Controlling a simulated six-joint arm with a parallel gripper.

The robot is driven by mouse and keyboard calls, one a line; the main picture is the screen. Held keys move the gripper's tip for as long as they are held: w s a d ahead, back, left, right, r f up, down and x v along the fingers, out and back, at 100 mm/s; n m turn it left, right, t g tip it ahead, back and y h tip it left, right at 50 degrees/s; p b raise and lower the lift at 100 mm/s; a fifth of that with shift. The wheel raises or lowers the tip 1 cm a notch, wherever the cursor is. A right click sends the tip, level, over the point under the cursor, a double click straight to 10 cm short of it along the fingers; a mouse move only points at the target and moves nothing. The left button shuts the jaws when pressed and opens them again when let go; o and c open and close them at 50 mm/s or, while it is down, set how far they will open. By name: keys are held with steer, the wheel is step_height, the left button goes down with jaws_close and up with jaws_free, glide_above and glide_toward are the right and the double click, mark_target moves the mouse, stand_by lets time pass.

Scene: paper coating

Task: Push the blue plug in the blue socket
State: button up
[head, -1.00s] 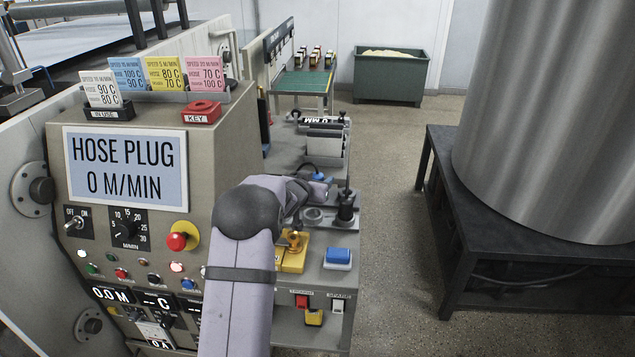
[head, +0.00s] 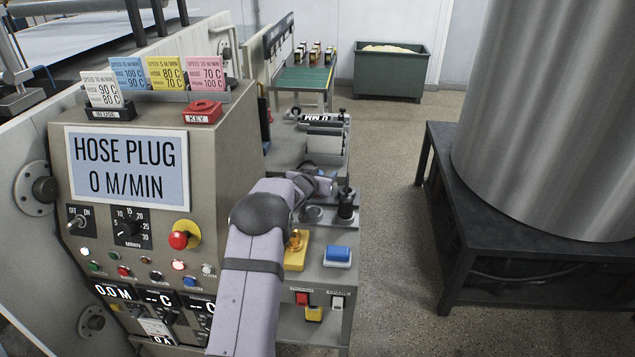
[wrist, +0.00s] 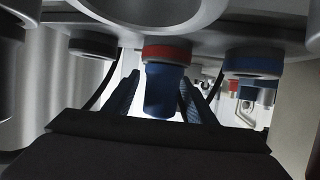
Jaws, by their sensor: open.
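In the wrist view a dark blue plug (wrist: 162,95) stands between the two fingers of my gripper (wrist: 160,102). The fingers are apart, one on each side of it. The plug's end meets a red-ringed fitting (wrist: 167,53); whether it is seated there I cannot tell. A blue-ringed fitting (wrist: 253,62), which looks like the blue socket, is to the right, outside the fingers. In the head view my gripper (head: 318,184) is low over the bench behind my forearm, and its fingertips and the plug are hidden.
A grey-ringed fitting (wrist: 92,48) is left of the plug. On the bench are a dark round post (head: 346,205), a blue button (head: 338,254) and a yellow block (head: 296,252). The control panel (head: 130,225) stands close left of my arm.

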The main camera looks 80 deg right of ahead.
steer(key=c, duration=1.2)
steer(key=shift+r, duration=0.1)
step_height(320, 180, up, 10)
steer(key=p, duration=0.4)
steer(key=shift+w+f+p, duration=0.2)
steer(key=shift+w+p, duration=0.7)
steer(key=shift+w, duration=0.6)
steer(key=shift+w+f+p, duration=0.15)
steer(key=shift+w+p, duration=0.8)
steer(key=shift+w, duration=0.6)
steer(key=shift+w+f+p, duration=0.2)
steer(key=shift+w+p, duration=0.7)
steer(key=shift+w, duration=0.6)
